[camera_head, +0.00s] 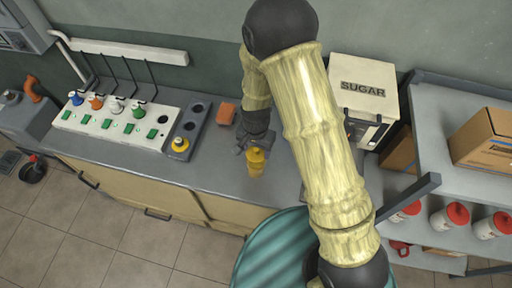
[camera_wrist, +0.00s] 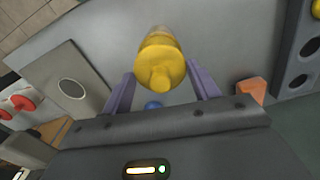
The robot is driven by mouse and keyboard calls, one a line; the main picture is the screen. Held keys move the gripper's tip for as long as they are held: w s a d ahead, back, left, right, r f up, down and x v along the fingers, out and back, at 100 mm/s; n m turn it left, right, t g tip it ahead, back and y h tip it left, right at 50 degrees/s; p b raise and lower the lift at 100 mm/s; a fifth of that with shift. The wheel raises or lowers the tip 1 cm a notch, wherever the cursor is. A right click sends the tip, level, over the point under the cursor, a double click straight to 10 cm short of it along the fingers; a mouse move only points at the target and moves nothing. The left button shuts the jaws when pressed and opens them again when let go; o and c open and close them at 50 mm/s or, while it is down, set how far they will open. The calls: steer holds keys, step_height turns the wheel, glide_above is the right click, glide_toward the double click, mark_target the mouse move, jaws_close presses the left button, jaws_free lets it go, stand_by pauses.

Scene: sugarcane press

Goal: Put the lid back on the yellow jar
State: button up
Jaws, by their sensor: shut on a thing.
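My gripper (camera_head: 254,148) is over the middle of the counter, pointing down, with its purple fingers on both sides of a yellow lid (camera_head: 256,156). In the wrist view the lid (camera_wrist: 160,62) sits between the fingertips, its knob toward the palm. It is shut on this lid. An amber-yellow jar body (camera_head: 256,171) shows directly below the lid in the head view. I cannot tell whether the lid is seated or slightly above the rim.
A dark panel with round holes (camera_head: 190,124) holds another yellow-topped item (camera_head: 180,145). A white panel with coloured knobs and green switches (camera_head: 110,125) is left of it. An orange block (camera_head: 226,113) lies behind the gripper. A SUGAR box (camera_head: 362,88) stands right. Counter (camera_head: 215,170) left of the jar is clear.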

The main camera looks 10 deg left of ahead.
steer(key=shift+f+b, duration=0.9)
steer(key=shift+f, duration=0.7)
steer(key=shift+s, duration=0.2)
steer(key=shift+w+f, duration=0.1)
steer(key=shift+f, duration=0.05)
stand_by(1.2)
steer(key=o, duration=1.3)
steer(key=shift+o, duration=0.2)
